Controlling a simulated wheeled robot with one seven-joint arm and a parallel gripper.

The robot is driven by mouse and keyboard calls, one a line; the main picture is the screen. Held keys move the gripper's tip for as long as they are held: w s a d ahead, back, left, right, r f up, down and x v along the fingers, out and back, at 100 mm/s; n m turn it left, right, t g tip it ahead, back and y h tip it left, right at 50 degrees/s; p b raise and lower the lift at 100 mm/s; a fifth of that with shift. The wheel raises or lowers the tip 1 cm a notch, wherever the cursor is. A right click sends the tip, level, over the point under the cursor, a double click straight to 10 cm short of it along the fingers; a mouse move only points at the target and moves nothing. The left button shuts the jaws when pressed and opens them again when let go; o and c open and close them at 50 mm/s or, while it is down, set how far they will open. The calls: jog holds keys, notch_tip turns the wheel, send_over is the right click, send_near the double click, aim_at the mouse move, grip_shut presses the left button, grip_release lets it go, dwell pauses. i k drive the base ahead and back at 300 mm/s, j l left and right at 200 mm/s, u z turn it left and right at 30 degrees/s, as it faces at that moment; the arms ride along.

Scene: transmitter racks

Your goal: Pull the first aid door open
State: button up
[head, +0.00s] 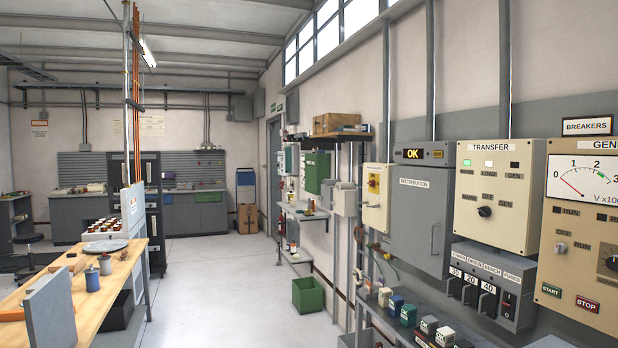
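A green wall cabinet (317,172) hangs on the right-hand wall, in the middle distance, above small wall shelves. It may be the first aid cabinet, but its lettering is too small to read. Its front looks closed, though I cannot be sure at this distance. A smaller whitish-green box (292,158) hangs just beyond it on the same wall. My gripper is not in view.
A wooden workbench (118,270) with jars and a grey panel stands at the left. Electrical panels, including the grey distribution box (418,213), line the near right wall. A green bin (308,294) stands on the floor below the shelves. The central floor (220,290) is clear.

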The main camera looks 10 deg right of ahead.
aim_at(310, 179)
jog(key=i+l, duration=0.1)
jog(key=i, duration=6.6)
jog(key=l, duration=0.1)
